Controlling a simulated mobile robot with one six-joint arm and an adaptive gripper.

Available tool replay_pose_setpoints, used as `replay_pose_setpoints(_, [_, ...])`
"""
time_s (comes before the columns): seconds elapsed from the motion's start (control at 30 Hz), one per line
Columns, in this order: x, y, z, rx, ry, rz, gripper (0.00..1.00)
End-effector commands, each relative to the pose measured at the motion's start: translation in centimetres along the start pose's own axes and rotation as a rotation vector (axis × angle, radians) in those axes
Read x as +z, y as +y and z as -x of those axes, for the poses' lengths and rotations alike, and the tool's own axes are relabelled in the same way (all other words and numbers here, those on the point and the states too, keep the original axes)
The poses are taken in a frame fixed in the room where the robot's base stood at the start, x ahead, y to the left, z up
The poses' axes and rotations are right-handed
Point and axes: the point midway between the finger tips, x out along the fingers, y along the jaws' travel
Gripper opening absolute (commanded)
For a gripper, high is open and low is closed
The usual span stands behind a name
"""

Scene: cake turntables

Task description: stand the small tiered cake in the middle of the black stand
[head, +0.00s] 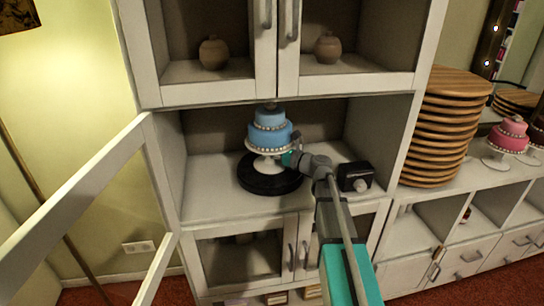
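The small tiered cake (269,131) is blue with white beaded trim and sits on a white pedestal plate. It is upright over the round black stand (258,184) in the open middle bay of the cabinet. The pedestal foot appears near the middle of the stand; I cannot tell whether it touches the top. My gripper (289,158) is at the right side of the pedestal plate, just below the cake. Its fingertips are too small and partly hidden to show whether they grip the pedestal.
A black box with a pale knob (355,178) stands right of my gripper. Cabinet side walls and the shelf above (290,91) bound the bay. An open door (75,185) juts out at left. Stacked wooden boards (446,125) and a pink cake (508,135) stand at right.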

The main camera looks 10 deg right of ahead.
Motion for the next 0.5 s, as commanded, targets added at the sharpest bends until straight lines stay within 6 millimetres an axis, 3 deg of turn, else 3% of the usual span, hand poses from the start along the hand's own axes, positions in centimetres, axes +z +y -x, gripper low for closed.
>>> replay_pose_setpoints(0.47, [-0.34, 0.00, 0.00, 0.000, -0.002, -0.001, 0.00])
replay_pose_setpoints(0.5, [-0.30, 0.00, 0.00, 0.000, 0.000, 0.000, 0.51])
